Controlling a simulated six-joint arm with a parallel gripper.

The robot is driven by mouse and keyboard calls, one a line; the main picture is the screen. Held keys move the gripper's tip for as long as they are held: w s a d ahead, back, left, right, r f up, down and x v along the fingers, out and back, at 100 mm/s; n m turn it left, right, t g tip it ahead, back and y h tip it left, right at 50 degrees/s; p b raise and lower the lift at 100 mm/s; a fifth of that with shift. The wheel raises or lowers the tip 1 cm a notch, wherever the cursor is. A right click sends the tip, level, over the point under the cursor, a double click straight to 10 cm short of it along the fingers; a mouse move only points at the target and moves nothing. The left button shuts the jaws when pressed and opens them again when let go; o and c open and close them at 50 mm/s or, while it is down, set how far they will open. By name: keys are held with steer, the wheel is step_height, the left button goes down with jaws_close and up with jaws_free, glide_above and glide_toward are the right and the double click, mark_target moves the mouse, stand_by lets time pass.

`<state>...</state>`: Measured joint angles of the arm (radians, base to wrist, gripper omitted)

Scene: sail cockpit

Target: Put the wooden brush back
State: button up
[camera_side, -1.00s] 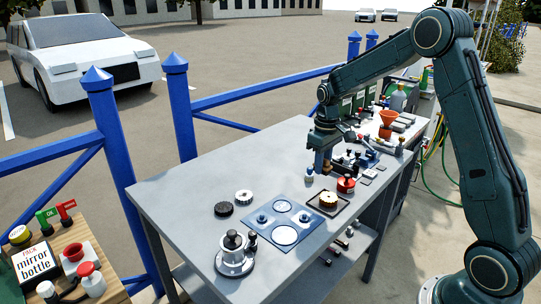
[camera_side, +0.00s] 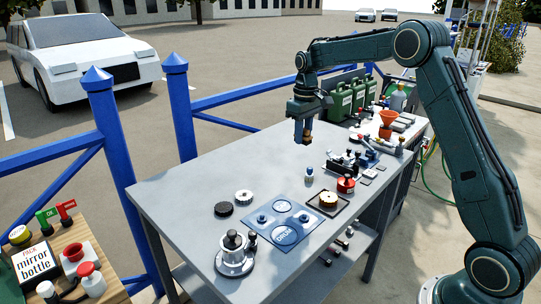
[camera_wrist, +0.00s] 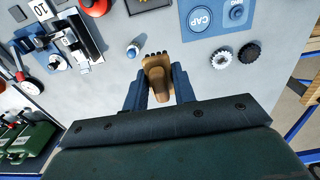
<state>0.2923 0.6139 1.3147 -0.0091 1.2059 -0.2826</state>
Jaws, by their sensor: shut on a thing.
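The wooden brush (camera_wrist: 157,78) is between the two fingers of my gripper (camera_wrist: 160,92) in the wrist view. It has a tan body and dark bristle tufts at its far end. In the side view, my gripper (camera_side: 303,138) is shut on the brush and holds it above the back part of the grey table (camera_side: 180,200), clear of the other objects. Only a small brown part of the brush (camera_side: 308,139) shows there.
A blue mat (camera_side: 265,231) with white circles lies near the front, beside a dark tray (camera_side: 314,207) holding a round tan-topped thing. A small blue-capped bottle (camera_side: 309,175), a red-topped can (camera_side: 346,184) and a black fixture (camera_side: 345,161) stand nearby. Green canisters (camera_side: 341,103) stand behind.

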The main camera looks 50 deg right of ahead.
mark_target(295, 190)
steer(key=shift+w+a+r, duration=0.1)
steer(key=shift+w+r, duration=0.35)
steer(key=shift+r, duration=0.2)
steer(key=shift+w+a+r, duration=0.1)
steer(key=shift+w+r, duration=0.35)
steer(key=shift+r, duration=0.15)
steer(key=shift+f, duration=0.1)
step_height(295, 190, down, 20)
steer(key=shift+r, duration=0.1)
stand_by(0.4)
steer(key=o, duration=0.9)
steer(key=shift+o, duration=0.2)
step_height(295, 190, up, 12)
